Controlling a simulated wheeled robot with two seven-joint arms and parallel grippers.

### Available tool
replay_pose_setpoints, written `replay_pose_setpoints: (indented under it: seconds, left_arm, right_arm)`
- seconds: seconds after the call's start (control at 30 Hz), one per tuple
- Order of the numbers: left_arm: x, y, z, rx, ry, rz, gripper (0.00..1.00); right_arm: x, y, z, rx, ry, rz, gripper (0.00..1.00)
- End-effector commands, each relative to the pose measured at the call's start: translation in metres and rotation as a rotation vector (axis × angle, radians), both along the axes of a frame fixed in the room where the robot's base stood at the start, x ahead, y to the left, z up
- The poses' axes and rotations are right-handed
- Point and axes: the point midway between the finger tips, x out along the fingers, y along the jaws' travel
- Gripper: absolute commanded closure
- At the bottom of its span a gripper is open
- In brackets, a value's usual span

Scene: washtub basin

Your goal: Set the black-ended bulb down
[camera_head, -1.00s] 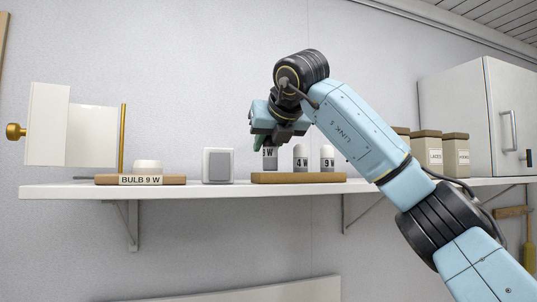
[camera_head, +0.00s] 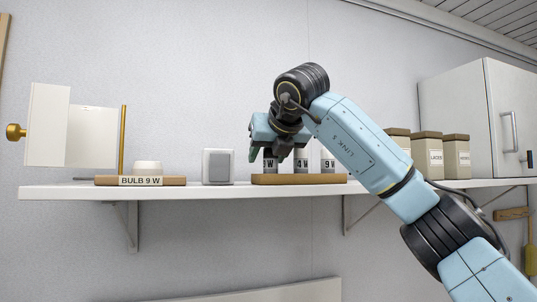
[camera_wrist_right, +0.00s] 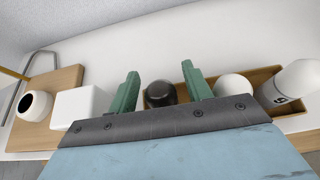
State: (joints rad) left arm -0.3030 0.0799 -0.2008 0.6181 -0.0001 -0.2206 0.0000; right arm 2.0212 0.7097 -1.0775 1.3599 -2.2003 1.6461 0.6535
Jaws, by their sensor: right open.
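The black-ended bulb (camera_wrist_right: 160,93) has its dark rounded end up, between the two green fingers of my right gripper (camera_wrist_right: 162,88) in the wrist view. The fingers are open, with a gap on each side of it. In the head view the leftmost bulb (camera_head: 270,164) stands upright at the left of the wooden holder (camera_head: 300,179), under my right gripper (camera_head: 267,152), which hides its top. A 4 W bulb (camera_head: 301,165) and a 9 W bulb (camera_head: 328,164) stand to its right; both show white in the wrist view. My left gripper is out of view.
On the white shelf (camera_head: 220,190), a grey-white switch box (camera_head: 218,166) stands left of the holder. Further left is a wooden base with a white socket (camera_head: 147,167) labelled BULB 9 W. Labelled canisters (camera_head: 428,153) and a white cabinet (camera_head: 478,115) stand right, beyond my arm.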

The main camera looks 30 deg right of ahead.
Motion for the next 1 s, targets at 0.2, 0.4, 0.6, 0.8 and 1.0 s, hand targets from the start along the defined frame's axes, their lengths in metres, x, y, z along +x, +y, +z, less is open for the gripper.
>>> replay_pose_setpoints:
  seconds: [0.2, 0.4, 0.6, 0.8, 1.0]
  left_arm:
    - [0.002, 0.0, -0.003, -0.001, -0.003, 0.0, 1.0]
    - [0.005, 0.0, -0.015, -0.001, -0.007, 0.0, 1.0]
    - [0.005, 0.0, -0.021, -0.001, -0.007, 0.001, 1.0]
    - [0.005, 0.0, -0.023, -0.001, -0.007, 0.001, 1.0]
    - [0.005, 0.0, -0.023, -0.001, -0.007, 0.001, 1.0]
  right_arm:
    - [-0.014, 0.004, 0.011, 0.0, -0.005, 0.002, 0.51]
    - [-0.052, 0.013, 0.031, 0.0, -0.006, 0.001, 0.51]
    - [-0.084, 0.021, 0.05, 0.0, -0.003, 0.001, 0.51]
    - [-0.101, 0.024, 0.059, 0.001, -0.001, 0.0, 0.51]
    - [-0.103, 0.025, 0.061, 0.0, 0.0, 0.0, 0.51]
